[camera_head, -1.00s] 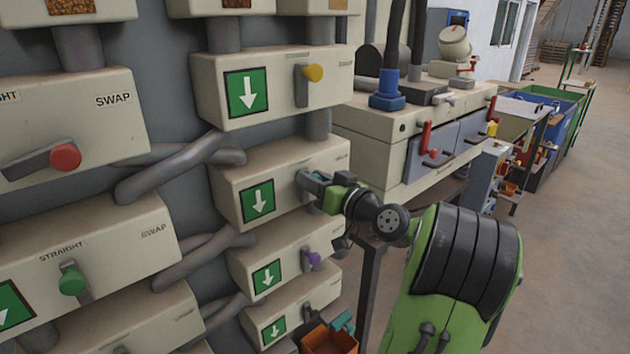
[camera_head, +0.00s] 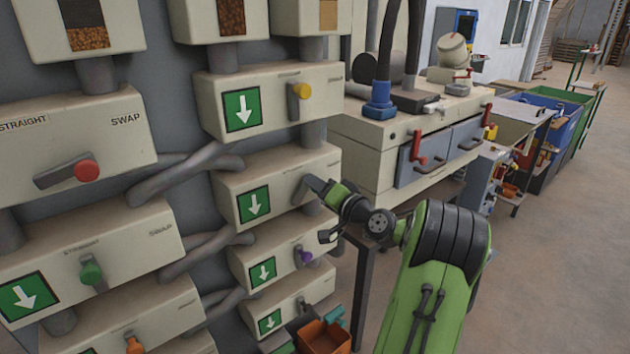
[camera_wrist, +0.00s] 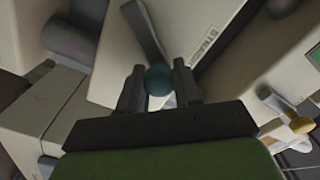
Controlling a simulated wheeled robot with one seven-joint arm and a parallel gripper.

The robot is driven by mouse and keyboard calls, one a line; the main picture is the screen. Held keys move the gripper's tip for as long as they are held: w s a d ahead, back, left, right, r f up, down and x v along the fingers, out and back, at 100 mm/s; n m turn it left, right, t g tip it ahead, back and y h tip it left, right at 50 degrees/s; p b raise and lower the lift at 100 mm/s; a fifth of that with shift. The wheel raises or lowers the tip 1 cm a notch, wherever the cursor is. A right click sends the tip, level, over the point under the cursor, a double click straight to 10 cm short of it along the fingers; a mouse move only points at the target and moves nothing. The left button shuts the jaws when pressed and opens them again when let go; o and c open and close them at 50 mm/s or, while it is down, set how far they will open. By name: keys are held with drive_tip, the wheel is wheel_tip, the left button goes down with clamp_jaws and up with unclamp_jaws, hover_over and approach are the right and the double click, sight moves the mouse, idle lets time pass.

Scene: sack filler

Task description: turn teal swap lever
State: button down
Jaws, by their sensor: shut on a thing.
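The teal lever knob (camera_wrist: 160,80) sits between the two fingers of my gripper (camera_wrist: 160,88) in the wrist view. My gripper is shut on it. The grey lever arm (camera_wrist: 147,32) runs from the knob up across the cream box face. In the head view my gripper (camera_head: 320,187) is at the right part of the box (camera_head: 230,186) with a green down-arrow sign (camera_head: 253,205). The knob is hidden there behind the gripper.
Levers with yellow (camera_head: 303,91), red (camera_head: 87,170), green (camera_head: 91,273) and purple (camera_head: 306,256) knobs stand on neighbouring boxes. Grey pipes (camera_head: 190,165) link the boxes. An orange bin (camera_head: 325,338) is below. Open floor (camera_head: 560,260) lies to the right.

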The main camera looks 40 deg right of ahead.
drive_tip(key=shift+s+d+f+m+p, duration=0.1)
drive_tip(key=shift+d+f+m+p, duration=0.45)
drive_tip(key=shift+m, duration=0.9)
drive_tip(key=shift+d+f+m+p, duration=0.2)
drive_tip(key=shift+f+m+p, duration=0.6)
drive_tip(key=shift+m, duration=0.6)
drive_tip(key=shift+s+d+f+m+p, duration=0.1)
drive_tip(key=shift+d+f+m+p, duration=0.35)
drive_tip(key=shift+m+p, duration=0.7)
drive_tip(key=shift+a+f+m+b, duration=0.1)
drive_tip(key=shift+f+m+b, duration=0.05)
drive_tip(key=shift+m+b, duration=0.15)
drive_tip(key=c, duration=0.8)
unclamp_jaws()
drive_tip(key=s, duration=0.5)
drive_tip(key=s+a, duration=0.1)
drive_tip(key=s, duration=0.4)
drive_tip(key=s+b, duration=0.1)
drive_tip(key=s, duration=0.4)
drive_tip(key=shift+s+a, duration=0.3)
drive_tip(key=shift+a, duration=0.1)
